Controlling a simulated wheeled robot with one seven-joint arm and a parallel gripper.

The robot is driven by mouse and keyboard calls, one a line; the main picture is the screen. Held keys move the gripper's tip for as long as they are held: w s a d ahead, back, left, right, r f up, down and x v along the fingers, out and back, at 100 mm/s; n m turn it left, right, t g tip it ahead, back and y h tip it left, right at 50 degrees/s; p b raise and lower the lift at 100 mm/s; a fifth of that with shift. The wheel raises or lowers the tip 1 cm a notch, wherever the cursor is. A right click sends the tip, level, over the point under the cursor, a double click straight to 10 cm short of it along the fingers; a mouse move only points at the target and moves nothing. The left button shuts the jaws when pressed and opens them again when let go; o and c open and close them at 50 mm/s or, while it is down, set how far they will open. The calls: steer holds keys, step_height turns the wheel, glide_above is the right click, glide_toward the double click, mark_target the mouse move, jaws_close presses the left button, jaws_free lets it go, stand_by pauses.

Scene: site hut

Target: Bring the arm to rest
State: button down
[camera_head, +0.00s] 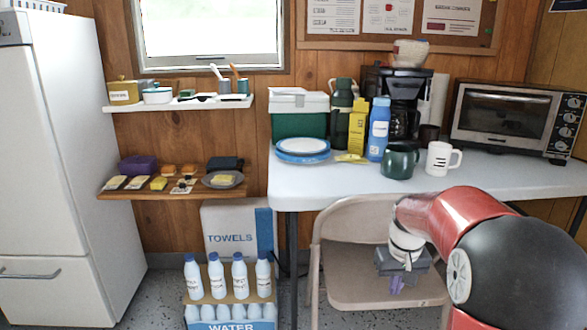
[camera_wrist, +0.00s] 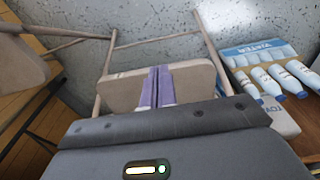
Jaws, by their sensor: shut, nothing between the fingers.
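My gripper (camera_head: 397,284) hangs at the end of my red and black arm, in front of the folding chair (camera_head: 335,284) in the head view. In the wrist view my gripper (camera_wrist: 157,72) shows two purple fingers pressed together with nothing between them. The fingers point down toward the chair seat (camera_wrist: 120,92). I cannot tell the exact gap between the fingertips and the seat.
A white table (camera_head: 290,190) holds a green mug (camera_head: 400,160), a white mug (camera_head: 441,158), plates, a coffee maker and a toaster oven (camera_head: 515,118). Water bottles (camera_head: 216,275) stand left of the chair, before a towels box (camera_head: 230,222). A fridge (camera_head: 50,170) stands at left.

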steer(key=s+a+r+t, duration=0.1)
steer(key=s+a+r, duration=0.25)
steer(key=s, duration=0.25)
steer(key=s+a+r+t, duration=0.1)
steer(key=s+a+r, duration=0.2)
steer(key=s+r, duration=0.3)
steer(key=s+a+f+t, duration=0.1)
steer(key=s, duration=0.5)
steer(key=s+a+f+t, duration=0.1)
steer(key=s+a, duration=0.1)
steer(key=s, duration=0.4)
steer(key=shift+s+a, duration=0.25)
steer(key=shift+s, duration=0.05)
steer(key=shift+d, duration=0.1)
